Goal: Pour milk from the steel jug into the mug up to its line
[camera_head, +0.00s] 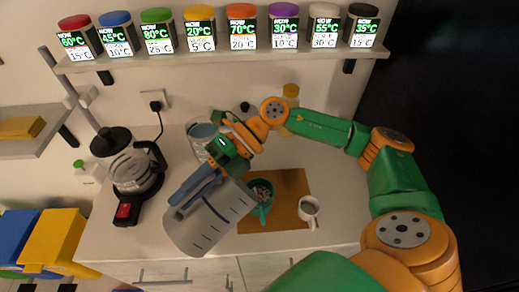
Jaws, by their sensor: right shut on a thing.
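The grey steel jug (207,218), with dark scale marks on its side, is held tilted in the air in front of the counter's middle. My right gripper (212,174) is shut on its blue-grey handle. The jug's inside is turned from view, so its milk is hidden. A white mug (309,209) stands upright at the board's right side, to the right of the jug and apart from it. The mug's inside looks greyish; its line is too small to make out. My left gripper is not in view.
A teal handled vessel (262,188) with speckled contents stands on the brown board (288,182), between jug and mug. A glass coffee pot (136,170) stands at left, a clear container (203,136) behind the jug. Counter is free right of the mug.

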